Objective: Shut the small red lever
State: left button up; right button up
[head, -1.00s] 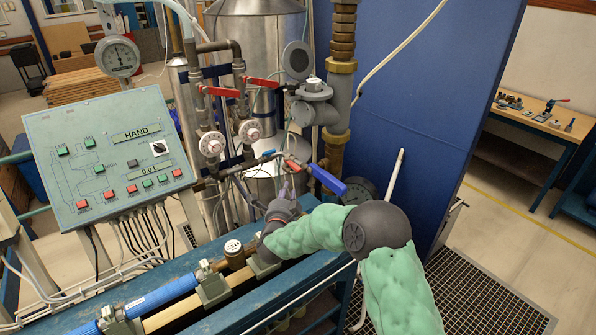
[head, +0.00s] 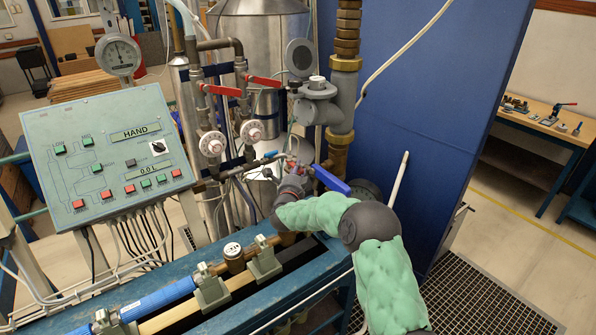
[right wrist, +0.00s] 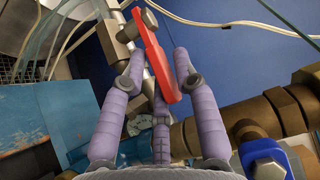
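The small red lever (right wrist: 155,55) shows large in the right wrist view, tilted, running from a brass fitting at upper left down between my fingers. My right gripper (right wrist: 158,75) is open around it, with its purple fingers spread on both sides. I cannot tell whether any finger touches the lever. In the head view my right gripper (head: 292,176) is at the small valve below the dials, and it hides most of the lever there. My left gripper is not in view.
A blue lever (head: 331,180) is just right of my right gripper. Two longer red levers (head: 220,90) (head: 263,81) sit on the pipes above. The control panel (head: 108,150) is at left. A blue wall (head: 430,110) stands behind to the right.

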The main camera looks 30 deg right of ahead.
jog(key=shift+w+d, duration=0.25)
grip_shut()
